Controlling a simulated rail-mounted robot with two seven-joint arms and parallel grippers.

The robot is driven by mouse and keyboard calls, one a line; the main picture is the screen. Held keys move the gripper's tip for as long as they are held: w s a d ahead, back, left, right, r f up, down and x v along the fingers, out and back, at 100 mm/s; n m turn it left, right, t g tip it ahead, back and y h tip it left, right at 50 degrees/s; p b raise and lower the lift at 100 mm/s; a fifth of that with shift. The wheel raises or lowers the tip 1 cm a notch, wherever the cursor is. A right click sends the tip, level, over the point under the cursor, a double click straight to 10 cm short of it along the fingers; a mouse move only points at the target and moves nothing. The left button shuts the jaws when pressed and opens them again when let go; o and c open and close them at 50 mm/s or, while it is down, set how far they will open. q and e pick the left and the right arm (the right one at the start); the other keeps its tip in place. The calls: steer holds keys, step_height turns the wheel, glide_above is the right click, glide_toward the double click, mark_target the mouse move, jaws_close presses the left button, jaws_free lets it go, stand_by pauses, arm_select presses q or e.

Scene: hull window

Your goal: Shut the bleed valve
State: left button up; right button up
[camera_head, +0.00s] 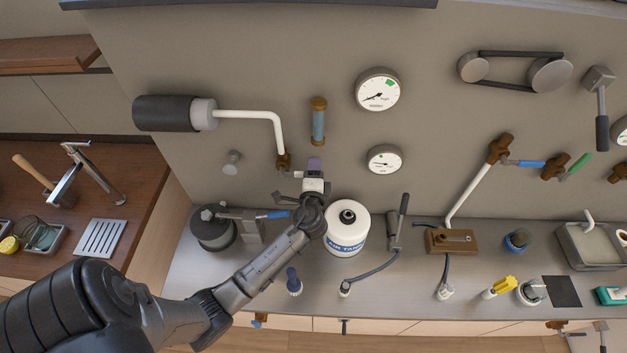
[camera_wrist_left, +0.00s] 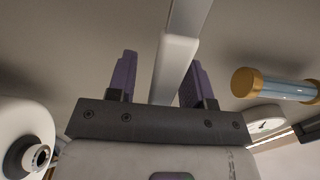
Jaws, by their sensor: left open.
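No part is clearly labelled as the bleed valve. A blue-handled lever (camera_head: 272,215) lies beside the grey pump (camera_head: 213,230) on the bench. A small brown valve fitting (camera_head: 284,161) sits at the lower end of a white bent pipe (camera_head: 250,115). My left gripper (camera_head: 314,166) is open just right of this fitting, above the lever and near the white air tank (camera_head: 347,230). In the left wrist view, its purple fingers (camera_wrist_left: 161,60) stand apart with a pale bar (camera_wrist_left: 176,60) showing between them. Contact cannot be told. My right gripper is out of view.
A glass-and-brass tube (camera_head: 318,122) and gauges (camera_head: 378,90) are on the wall, close to the gripper. More brown valves (camera_head: 499,149), with blue and green handles, are at the right. A wooden counter (camera_head: 120,180) is at the left.

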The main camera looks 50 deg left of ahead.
arm_select(q)
steer(key=b+v, duration=0.3)
steer(key=v, duration=1)
steer(key=shift+s+d, duration=0.2)
steer(key=shift+s, duration=0.05)
